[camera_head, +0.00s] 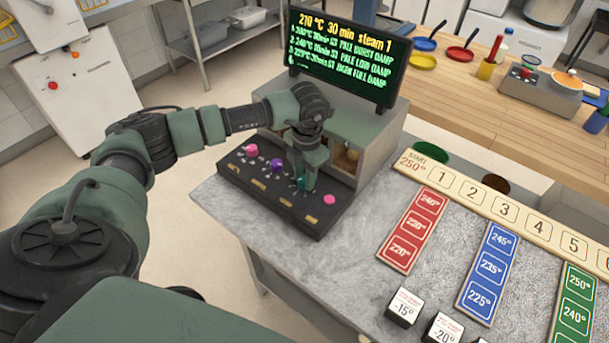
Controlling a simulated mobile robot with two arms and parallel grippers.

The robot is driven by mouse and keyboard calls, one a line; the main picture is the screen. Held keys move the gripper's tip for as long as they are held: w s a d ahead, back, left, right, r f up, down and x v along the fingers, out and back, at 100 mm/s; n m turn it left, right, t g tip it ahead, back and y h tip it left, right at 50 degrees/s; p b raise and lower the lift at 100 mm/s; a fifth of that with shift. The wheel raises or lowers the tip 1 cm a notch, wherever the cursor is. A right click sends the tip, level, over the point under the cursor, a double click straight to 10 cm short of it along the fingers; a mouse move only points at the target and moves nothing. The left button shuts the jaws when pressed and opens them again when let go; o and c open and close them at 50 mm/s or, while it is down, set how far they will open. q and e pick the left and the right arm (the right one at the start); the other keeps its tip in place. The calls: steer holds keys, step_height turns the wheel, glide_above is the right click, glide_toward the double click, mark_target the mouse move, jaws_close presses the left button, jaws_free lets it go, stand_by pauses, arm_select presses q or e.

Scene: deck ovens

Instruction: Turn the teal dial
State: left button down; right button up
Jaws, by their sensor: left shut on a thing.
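The teal dial (301,184) sits on the sloping black control panel (285,208) of the small deck oven, between a purple dial (277,166) on its left and a pink dial (329,199) on its right. Another pink dial (251,150) is at the panel's far left. My left gripper (306,180) reaches down in front of the oven and is shut on the teal dial, hiding much of it. The dial's pointer angle cannot be read. My right gripper is not in view.
A screen (349,54) with green and yellow text, headed 210 °C 30 min steam 1, stands above the oven. Red (412,230), blue (488,273) and green temperature strips lie right on the grey table, with a numbered board (490,205) and small label blocks (404,307).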

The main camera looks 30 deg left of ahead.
arm_select(q)
steer(key=shift+f+m+b, duration=0.1)
steer(key=shift+m+b, duration=1.65)
steer(key=shift+m, duration=0.15)
steer(key=m+b, duration=0.2)
steer(key=m, duration=0.1)
steer(key=shift+m+b, duration=0.6)
steer(key=shift+m, duration=0.3)
steer(key=shift+r, duration=0.25)
steer(key=shift+m, duration=0.3)
steer(key=c, duration=1.1)
jaws_free()
steer(key=shift+o, duration=0.2)
